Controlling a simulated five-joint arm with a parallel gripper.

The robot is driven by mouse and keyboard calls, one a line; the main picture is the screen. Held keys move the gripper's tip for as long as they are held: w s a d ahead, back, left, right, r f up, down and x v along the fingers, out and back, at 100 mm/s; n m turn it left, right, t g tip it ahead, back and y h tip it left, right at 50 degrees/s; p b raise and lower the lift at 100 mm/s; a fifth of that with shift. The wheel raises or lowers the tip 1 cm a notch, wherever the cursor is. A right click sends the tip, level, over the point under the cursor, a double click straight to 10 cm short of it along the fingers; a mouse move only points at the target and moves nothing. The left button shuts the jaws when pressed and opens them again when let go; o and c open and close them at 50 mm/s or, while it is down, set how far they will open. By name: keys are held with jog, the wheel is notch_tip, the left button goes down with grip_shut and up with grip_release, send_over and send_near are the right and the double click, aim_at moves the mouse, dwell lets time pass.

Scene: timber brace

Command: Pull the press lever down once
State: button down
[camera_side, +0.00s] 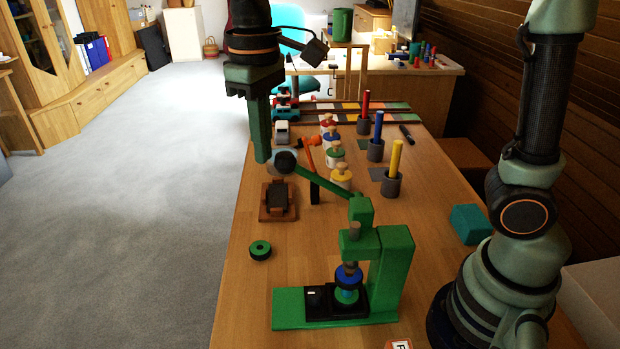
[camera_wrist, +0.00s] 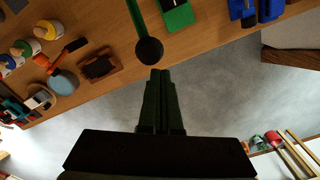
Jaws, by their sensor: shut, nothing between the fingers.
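The green press (camera_side: 392,262) stands near the front of the wooden table. Its green lever (camera_side: 322,184) slopes up to the left from the press head and ends in a black ball knob (camera_side: 286,162). My gripper (camera_side: 263,157) is shut and empty, pointing down just left of the knob in the side view. In the wrist view the shut fingers of my gripper (camera_wrist: 161,75) end just below the black knob (camera_wrist: 149,51), with the lever behind it. I cannot tell whether the fingertips touch the knob. A blue and black piece (camera_side: 348,278) sits under the press ram.
A brown wooden block with a dark top (camera_side: 278,202) and a green-black ring (camera_side: 260,250) lie left of the press. An orange hammer-like tool (camera_side: 312,165), several knobbed jars (camera_side: 335,155) and cups with coloured rods (camera_side: 392,182) stand behind. A teal block (camera_side: 469,224) lies right.

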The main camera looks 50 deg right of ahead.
notch_tip(320, 180, up, 8)
dwell(1.0)
jog(key=s+d+f+m+t, duration=0.1)
jog(key=s+d+f+t, duration=0.1)
jog(key=d+f, duration=0.3)
jog(key=s+d+f+m+t, duration=0.2)
jog(key=s+d+f, duration=0.3)
jog(key=d, duration=0.4)
jog(key=shift+f+t, duration=0.25)
jog(key=shift+t, duration=0.55)
